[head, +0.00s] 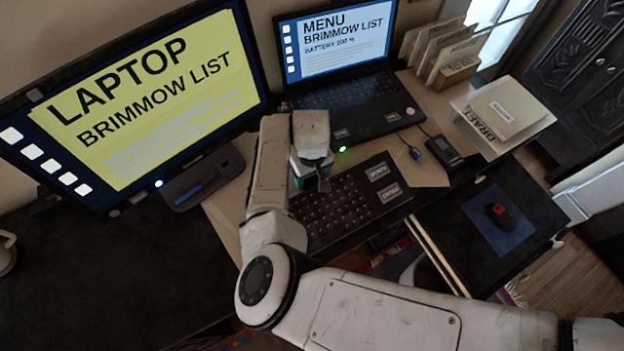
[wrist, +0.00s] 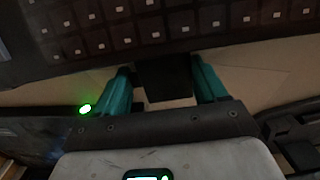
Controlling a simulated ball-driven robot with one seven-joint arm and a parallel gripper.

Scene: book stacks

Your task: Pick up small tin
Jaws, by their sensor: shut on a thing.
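My gripper (head: 311,183) is over the desk, at the near edge of the laptop and beside the top left of the black keyboard. In the wrist view my gripper (wrist: 164,72) has its two teal fingers on either side of a small dark, boxy thing, which I take to be the small tin (wrist: 163,84). The gripper is shut on it. Its markings are too dark to read. In the head view the arm and fingers mostly hide it. I cannot tell whether it touches the desk.
The keyboard (head: 345,203) lies just right of my gripper. The laptop (head: 352,105) stands behind it and a large monitor (head: 150,90) stands to the left. A card holder (head: 458,72), a paper stack (head: 503,112) and a mouse (head: 500,212) are to the right.

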